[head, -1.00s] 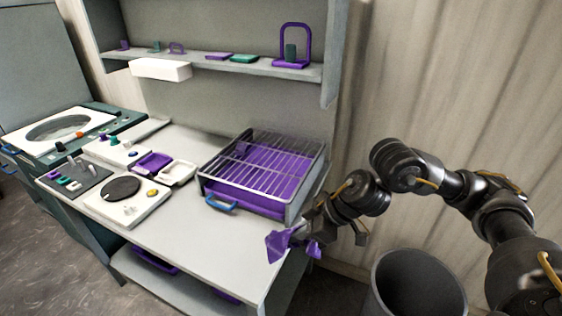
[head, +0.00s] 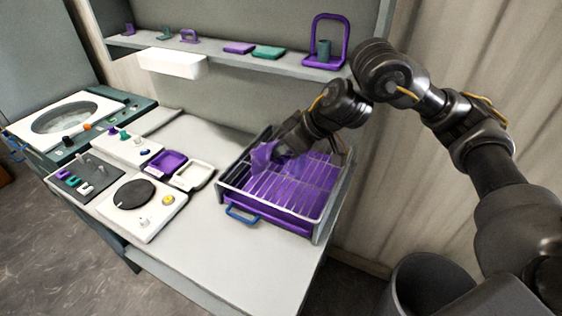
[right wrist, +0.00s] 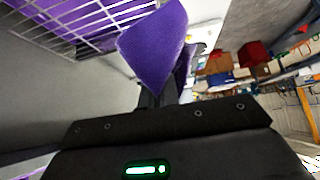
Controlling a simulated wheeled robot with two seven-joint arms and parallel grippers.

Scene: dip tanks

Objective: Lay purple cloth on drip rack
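The purple cloth (head: 266,157) hangs from my right gripper (head: 284,153) over the back left part of the drip rack. It also shows in the right wrist view (right wrist: 155,45), draped at the fingertips and hiding most of them. My right gripper is shut on the cloth. The drip rack (head: 233,189) is a grey frame with wire bars above a purple tray and a blue handle at its front. I cannot tell whether the cloth touches the bars. In the right wrist view the rack's wires (right wrist: 70,20) lie at the upper left. My left gripper is not in view.
A purple dish (head: 166,161) and a white dish (head: 194,175) stand left of the rack, beside a white unit with a black disc (head: 136,193). A shelf (head: 222,55) with small items runs above. A dark bin (head: 425,287) stands at the lower right. The front counter is clear.

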